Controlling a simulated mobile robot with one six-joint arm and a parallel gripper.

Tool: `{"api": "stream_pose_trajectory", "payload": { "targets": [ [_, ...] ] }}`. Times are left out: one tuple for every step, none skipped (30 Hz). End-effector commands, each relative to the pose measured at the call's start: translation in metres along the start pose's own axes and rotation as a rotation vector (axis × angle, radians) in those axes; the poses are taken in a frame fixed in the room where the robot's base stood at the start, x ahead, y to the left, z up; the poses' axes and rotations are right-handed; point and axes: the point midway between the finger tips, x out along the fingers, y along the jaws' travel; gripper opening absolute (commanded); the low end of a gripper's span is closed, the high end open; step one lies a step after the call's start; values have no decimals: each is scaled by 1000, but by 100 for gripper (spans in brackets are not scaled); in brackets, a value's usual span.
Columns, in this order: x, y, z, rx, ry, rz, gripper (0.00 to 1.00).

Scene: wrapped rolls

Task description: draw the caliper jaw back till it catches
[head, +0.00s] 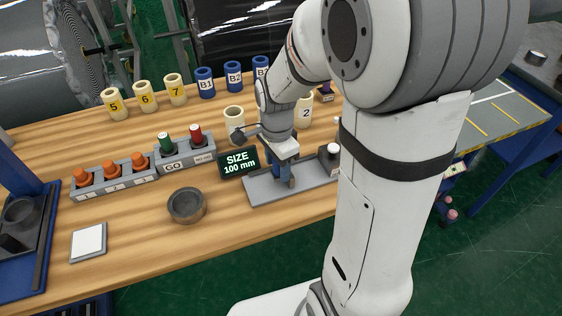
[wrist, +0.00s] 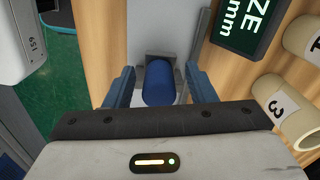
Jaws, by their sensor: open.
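The caliper stands on a grey plate (head: 262,190) on the wooden bench in the head view. My gripper (head: 283,174) points down over this plate and hides much of the caliper. In the wrist view a rounded blue grip (wrist: 158,82), seemingly the caliper jaw's handle, sits on a grey metal piece. The two blue fingers of my gripper (wrist: 158,88) are open, one on each side of the grip, with gaps visible. I cannot tell how deep the fingers reach. A grey block with a white knob (head: 333,149) stands at the plate's right end.
A sign (head: 238,162) reading "SIZE 100 mm" stands just left of the caliper. A dark round ring (head: 187,205) and a button box (head: 184,152) lie further left. Numbered cream rolls (head: 145,96) and blue rolls (head: 205,82) stand behind. The bench front is mostly clear.

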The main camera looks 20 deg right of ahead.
Motion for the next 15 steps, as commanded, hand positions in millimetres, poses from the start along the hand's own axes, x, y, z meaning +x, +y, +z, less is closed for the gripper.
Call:
{"api": "stream_pose_trajectory", "payload": {
  "targets": [
    [0,0,0,1,0,0,50],
    [0,0,0,1,0,0,50],
    [-1,0,0,1,1,0,50],
    [-2,0,-1,0,1,-1,50],
    [-4,0,-1,0,1,-2,50],
    [-9,-1,-1,1,2,-4,50],
    [-13,-1,-1,1,2,-4,50],
    [-17,-1,-1,1,2,-5,50],
    [-24,-1,-1,1,2,-5,50],
    [-30,-1,-1,1,2,-5,50],
    [-35,-1,-1,1,2,-6,50],
    [-42,-1,-1,1,2,-6,50],
    [-47,-1,-1,1,2,-4,50],
    [-52,-1,-1,1,2,-5,50],
    [-58,-1,0,1,2,-4,50]
  ]
}}
